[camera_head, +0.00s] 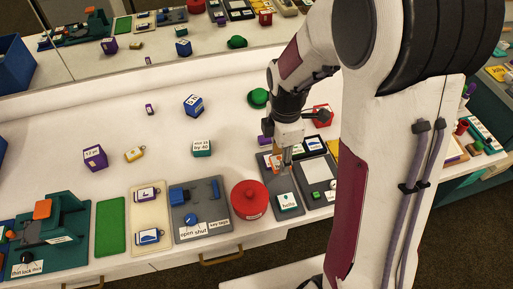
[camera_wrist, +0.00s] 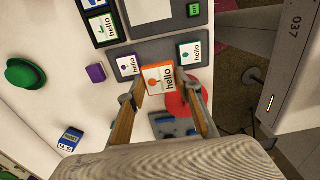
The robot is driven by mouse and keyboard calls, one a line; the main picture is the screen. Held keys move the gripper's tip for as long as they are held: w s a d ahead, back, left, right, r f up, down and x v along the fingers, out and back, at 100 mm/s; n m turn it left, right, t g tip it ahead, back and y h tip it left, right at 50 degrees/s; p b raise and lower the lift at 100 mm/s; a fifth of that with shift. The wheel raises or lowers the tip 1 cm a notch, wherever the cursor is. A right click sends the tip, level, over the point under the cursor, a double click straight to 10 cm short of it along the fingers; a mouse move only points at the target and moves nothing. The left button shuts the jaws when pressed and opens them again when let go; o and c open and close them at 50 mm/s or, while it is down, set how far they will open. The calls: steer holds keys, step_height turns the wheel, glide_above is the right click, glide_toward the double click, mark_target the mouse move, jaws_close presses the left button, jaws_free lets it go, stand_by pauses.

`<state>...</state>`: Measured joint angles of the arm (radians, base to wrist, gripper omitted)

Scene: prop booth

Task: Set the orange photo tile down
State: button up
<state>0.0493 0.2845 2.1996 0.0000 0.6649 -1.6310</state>
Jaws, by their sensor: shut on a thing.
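The orange photo tile (camera_wrist: 158,79), with a white face reading "hello", is between the two fingers of my gripper (camera_wrist: 158,93) in the wrist view. My gripper is shut on it. The tile looks larger than its neighbours and seems to be above the grey board (camera_wrist: 158,55), between a purple-edged tile (camera_wrist: 127,65) and a teal-edged tile (camera_wrist: 190,53). I cannot tell the exact gap below it. In the head view my gripper (camera_head: 285,165) points down over the board, with the orange tile (camera_head: 271,160) partly visible and the teal-edged tile (camera_head: 287,201) nearer the front.
A red round drum (camera_head: 249,200) stands close left of the board. A device with a white panel (camera_head: 320,172) lies to its right.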

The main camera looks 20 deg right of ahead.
steer(key=shift+a+f, duration=0.25)
steer(key=shift+f, duration=0.05)
steer(key=w+a+f+n, duration=0.1)
steer(key=w+a, duration=0.2)
steer(key=w, duration=0.3)
steer(key=w+a+f, duration=0.1)
steer(key=w+a, duration=0.3)
steer(key=w, duration=0.2)
step_height(320, 180, up, 3)
steer(key=m, duration=0.1)
glide_above(235, 145)
steer(key=shift+w+f, duration=0.1)
steer(key=shift+f, duration=0.1)
steer(key=shift+f, duration=3.05)
steer(key=shift+f, duration=0.1)
steer(key=shift+f, duration=1.75)
